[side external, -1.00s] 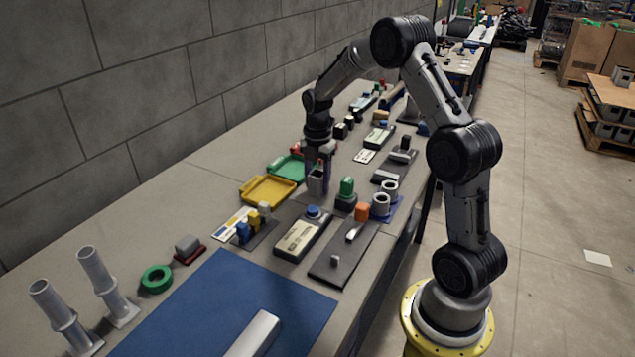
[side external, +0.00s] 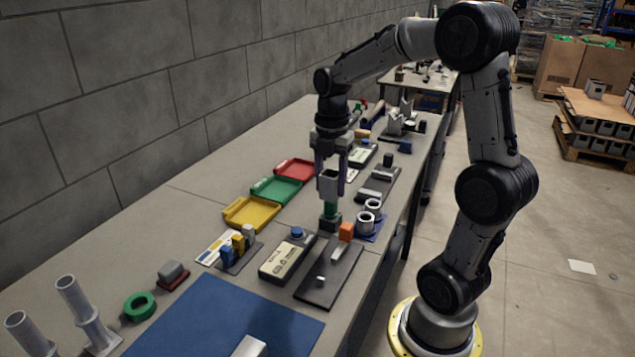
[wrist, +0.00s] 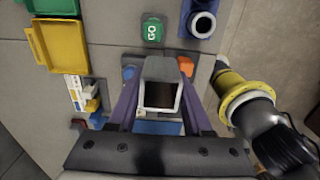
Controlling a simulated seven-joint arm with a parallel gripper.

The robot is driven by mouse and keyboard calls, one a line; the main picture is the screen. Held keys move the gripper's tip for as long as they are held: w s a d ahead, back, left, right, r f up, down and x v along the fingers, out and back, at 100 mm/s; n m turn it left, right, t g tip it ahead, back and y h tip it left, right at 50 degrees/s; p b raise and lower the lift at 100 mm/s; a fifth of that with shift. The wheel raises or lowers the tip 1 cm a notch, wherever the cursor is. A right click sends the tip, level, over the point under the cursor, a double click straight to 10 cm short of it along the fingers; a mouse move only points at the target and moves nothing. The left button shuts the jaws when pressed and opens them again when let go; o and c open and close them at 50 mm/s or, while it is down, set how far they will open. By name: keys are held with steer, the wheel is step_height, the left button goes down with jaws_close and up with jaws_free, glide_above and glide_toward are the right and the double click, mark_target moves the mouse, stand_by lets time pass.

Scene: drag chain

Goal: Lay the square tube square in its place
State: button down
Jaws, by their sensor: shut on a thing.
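My gripper (side external: 330,178) is shut on the grey square tube (side external: 328,185) and holds it above the table, with its open end showing. In the wrist view the tube (wrist: 160,68) sits between the two fingers, and its dark hollow faces the camera. In the side view the tube appears just above a green block (side external: 331,209) on a dark base; whether they touch is not clear. In the wrist view this green block (wrist: 152,30) is marked GO and lies apart from the tube. I cannot tell which spot is the tube's place.
Yellow (side external: 250,212), green (side external: 277,190) and red (side external: 296,170) trays stand to the left. Grey rings (side external: 366,220), an orange block (side external: 346,232), a dark plate (side external: 325,290) and a labelled box (side external: 287,258) stand nearby. The blue mat (side external: 225,320) looks mostly clear.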

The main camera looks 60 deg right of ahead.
steer(key=shift+s+a+r+m, duration=0.15)
steer(key=shift+s+a+m, duration=0.1)
steer(key=shift+s, duration=0.2)
steer(key=shift+s+a+r+m, duration=0.15)
steer(key=shift+s+a+m, duration=0.1)
steer(key=shift+s, duration=0.2)
steer(key=s+a+f+m, duration=0.1)
steer(key=a+f, duration=0.1)
steer(key=a, duration=0.5)
steer(key=n, duration=0.2)
glide_above(320, 279)
steer(key=shift+f, duration=0.45)
steer(key=shift+f, duration=2.6)
steer(key=shift+f, duration=1.7)
